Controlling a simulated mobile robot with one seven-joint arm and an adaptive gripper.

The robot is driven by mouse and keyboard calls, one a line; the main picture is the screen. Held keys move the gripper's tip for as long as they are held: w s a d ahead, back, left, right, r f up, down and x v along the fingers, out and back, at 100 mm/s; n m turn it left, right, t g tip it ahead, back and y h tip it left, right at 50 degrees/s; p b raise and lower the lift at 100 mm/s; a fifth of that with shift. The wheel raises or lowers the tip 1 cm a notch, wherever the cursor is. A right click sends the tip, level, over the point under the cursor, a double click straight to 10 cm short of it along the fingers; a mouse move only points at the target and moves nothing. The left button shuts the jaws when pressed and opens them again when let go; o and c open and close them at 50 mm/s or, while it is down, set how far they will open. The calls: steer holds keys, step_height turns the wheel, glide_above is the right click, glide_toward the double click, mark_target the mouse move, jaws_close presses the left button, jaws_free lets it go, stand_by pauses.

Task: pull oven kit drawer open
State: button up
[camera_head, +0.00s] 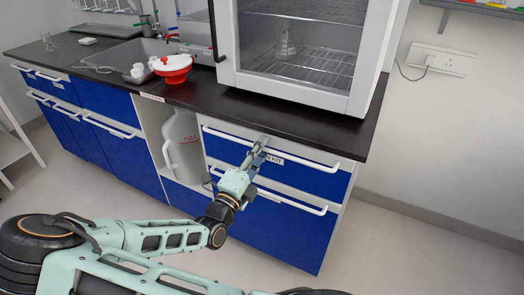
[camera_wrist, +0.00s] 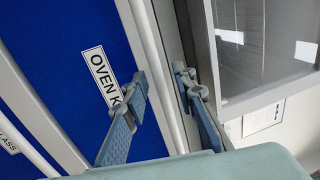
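The oven kit drawer (camera_head: 308,175) is the blue upper drawer under the oven, and it looks closed. Its white bar handle (camera_head: 315,158) runs along its top edge. In the wrist view the "OVEN K…" label (camera_wrist: 101,72) shows on the blue drawer front, its end hidden by a finger. My gripper (camera_head: 261,146) is at the handle, left of its middle. In the wrist view my gripper (camera_wrist: 164,88) is open, with one finger on each side of the white handle (camera_wrist: 154,55). Gaps show between the handle and the fingers. I cannot tell how deep the handle sits between them.
A second blue drawer (camera_head: 275,230) with its own handle is below. The oven (camera_head: 350,100) stands on the dark counter (camera_head: 300,122) above. A white jug (camera_head: 184,145) stands in the open bay to the left. The floor (camera_head: 400,250) to the right is clear.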

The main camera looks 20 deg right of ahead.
steer(key=shift+w+d, duration=0.1)
steer(key=shift+d, duration=0.1)
jaws_close()
steer(key=shift+r, duration=0.1)
